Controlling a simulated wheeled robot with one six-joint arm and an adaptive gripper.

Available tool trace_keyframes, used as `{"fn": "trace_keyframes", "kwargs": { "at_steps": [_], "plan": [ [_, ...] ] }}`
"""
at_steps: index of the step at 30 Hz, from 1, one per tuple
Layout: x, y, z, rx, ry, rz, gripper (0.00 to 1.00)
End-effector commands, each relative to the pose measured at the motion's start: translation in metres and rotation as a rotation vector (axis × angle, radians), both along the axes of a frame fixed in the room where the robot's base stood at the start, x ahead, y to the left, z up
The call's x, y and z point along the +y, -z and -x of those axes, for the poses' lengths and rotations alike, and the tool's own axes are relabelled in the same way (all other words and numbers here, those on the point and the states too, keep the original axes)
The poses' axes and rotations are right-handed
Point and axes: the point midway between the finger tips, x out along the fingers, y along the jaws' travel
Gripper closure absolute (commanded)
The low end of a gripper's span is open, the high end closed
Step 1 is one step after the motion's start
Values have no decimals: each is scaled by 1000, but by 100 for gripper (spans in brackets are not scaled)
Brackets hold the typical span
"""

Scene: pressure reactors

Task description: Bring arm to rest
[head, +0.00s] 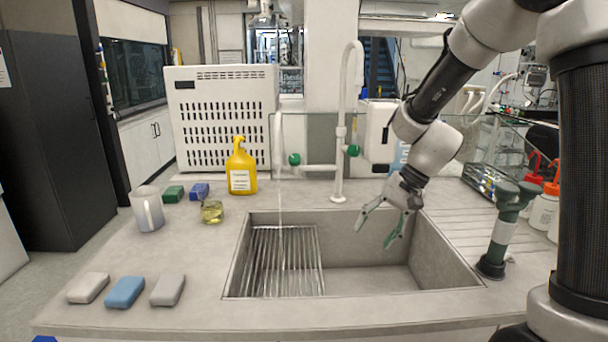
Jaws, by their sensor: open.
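My arm reaches in from the upper right in the head view. My gripper (380,229) hangs over the right part of the sink (372,281), with its two green-tipped fingers pointing down and to the left. The fingers are spread apart and nothing is between them. The gripper appears to be above the sink's floor, near its back edge.
A metal rack (285,262) lies in the sink's left half. A white faucet (340,165) stands behind the sink. A yellow bottle (241,172), a mug (147,210) and several sponges (125,292) are on the left counter.

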Motion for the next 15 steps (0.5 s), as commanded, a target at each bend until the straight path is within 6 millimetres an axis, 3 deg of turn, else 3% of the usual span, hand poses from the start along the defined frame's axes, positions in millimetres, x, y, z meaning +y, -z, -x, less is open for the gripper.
{"fn": "trace_keyframes", "kwargs": {
  "at_steps": [3, 12, 15],
  "plan": [
    [-38, -22, 43, -41, -125, 110, 40],
    [-130, -80, 138, -209, -327, 394, 40],
    [-152, -96, 165, -281, -346, 477, 40]
  ]
}}
